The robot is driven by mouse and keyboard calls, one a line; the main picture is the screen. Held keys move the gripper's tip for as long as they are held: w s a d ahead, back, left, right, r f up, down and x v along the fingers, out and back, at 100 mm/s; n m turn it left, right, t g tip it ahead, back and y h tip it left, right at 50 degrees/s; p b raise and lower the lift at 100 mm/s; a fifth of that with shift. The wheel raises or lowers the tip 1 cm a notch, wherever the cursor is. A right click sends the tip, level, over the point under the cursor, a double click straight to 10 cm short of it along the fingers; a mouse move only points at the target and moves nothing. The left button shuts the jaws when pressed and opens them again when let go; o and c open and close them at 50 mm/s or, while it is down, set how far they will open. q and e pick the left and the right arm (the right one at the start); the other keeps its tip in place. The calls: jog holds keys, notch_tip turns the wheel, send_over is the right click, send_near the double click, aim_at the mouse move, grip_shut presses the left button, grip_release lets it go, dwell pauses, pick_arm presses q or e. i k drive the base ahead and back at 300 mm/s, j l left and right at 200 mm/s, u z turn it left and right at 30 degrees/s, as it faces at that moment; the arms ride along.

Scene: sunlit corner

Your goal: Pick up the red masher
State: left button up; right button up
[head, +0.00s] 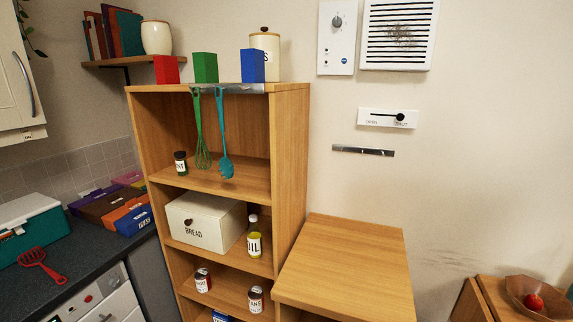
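The red masher (43,264) lies on the dark counter at the lower left of the head view. Its flat slotted head points to the upper left and its handle runs toward the lower right. It lies in front of a teal and white box (32,228). Neither of my grippers shows in this view.
A wooden shelf (290,154) stands in the middle, with a green whisk (201,130) and a blue utensil (222,135) hanging from its top. The dark counter (90,250) has bare room right of the masher. A lower wooden cabinet (345,262) stands right of the shelf.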

aim_at(55, 276)
jog(key=u, duration=1.75)
jog(key=i+j, duration=1.3)
jog(key=i+l+z, duration=0.05)
